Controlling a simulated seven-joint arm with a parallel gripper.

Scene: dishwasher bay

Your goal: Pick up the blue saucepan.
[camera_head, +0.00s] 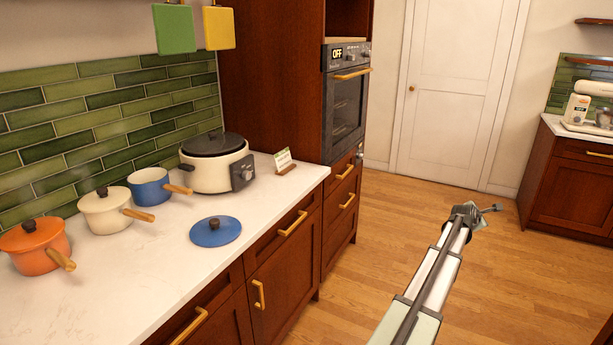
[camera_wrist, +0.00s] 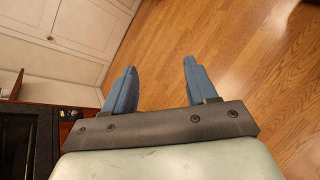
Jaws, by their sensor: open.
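The blue saucepan (camera_head: 149,190) stands upright on the white countertop, with no lid on it and its wooden handle pointing right and toward the front. A blue lid (camera_head: 216,231) with a dark knob lies flat on the counter to the right of the pan and nearer the front edge. My gripper (camera_head: 477,213) is out over the wooden floor, well to the right of the counter and far from the saucepan. In the wrist view my gripper's two blue fingers (camera_wrist: 157,85) stand wide apart with nothing between them. The saucepan is not in the wrist view.
A cream saucepan (camera_head: 105,212) and an orange saucepan (camera_head: 36,247), both lidded, stand left of the blue one. A white slow cooker (camera_head: 216,170) stands close behind it on the right. A small card stand (camera_head: 285,163) is farther right. The front counter strip (camera_head: 140,275) is clear.

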